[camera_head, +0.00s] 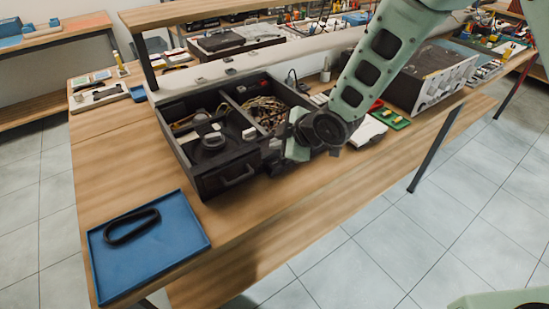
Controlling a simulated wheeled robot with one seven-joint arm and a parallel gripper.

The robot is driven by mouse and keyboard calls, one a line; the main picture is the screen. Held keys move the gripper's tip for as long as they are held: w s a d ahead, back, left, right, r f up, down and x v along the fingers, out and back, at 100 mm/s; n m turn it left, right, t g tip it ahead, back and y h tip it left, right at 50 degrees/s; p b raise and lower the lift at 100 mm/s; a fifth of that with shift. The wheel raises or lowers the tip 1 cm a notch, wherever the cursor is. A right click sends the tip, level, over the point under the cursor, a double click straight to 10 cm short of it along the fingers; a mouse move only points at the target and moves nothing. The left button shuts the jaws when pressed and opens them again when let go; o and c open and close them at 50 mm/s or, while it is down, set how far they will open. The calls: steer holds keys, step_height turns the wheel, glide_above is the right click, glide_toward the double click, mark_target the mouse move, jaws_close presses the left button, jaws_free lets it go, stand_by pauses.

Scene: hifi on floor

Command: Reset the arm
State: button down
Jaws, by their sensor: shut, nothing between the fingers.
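My arm (370,65) reaches down from the top right of the head view, pale green with dark oval insets. Its wrist end hangs in front of the right part of a black compartmented box (215,185) on the wooden workbench. My gripper (290,150) is at the lower left of the dark wrist joint, close to the box's front right corner. Its fingers are small and partly hidden, and I see nothing held. I cannot tell whether it touches the box.
A blue tray (170,255) holding a black loop (131,227) lies at the bench's near left corner. The box holds dark parts and coiled cables (264,110). A metal-fronted device (430,80) and a green board (392,118) stand to the right. The tiled floor (400,240) in front is clear.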

steer(key=shift+r, duration=0.45)
steer(key=s+d+r+m+g+h, duration=0.2)
steer(key=s+d+r+m, duration=0.1)
steer(key=s, duration=0.7)
steer(key=s+d+r+m+g+h, duration=0.2)
steer(key=s+d+r+m, duration=0.2)
steer(key=s, duration=0.6)
steer(key=s+d+r+m+g+h, duration=0.2)
steer(key=s+d+r+m, duration=0.1)
steer(key=s, duration=0.7)
steer(key=d+r, duration=0.1)
steer(key=d, duration=0.1)
steer(key=shift+d+r+m+g, duration=0.25)
steer(key=shift+d+m+g, duration=0.05)
steer(key=shift+d, duration=0.1)
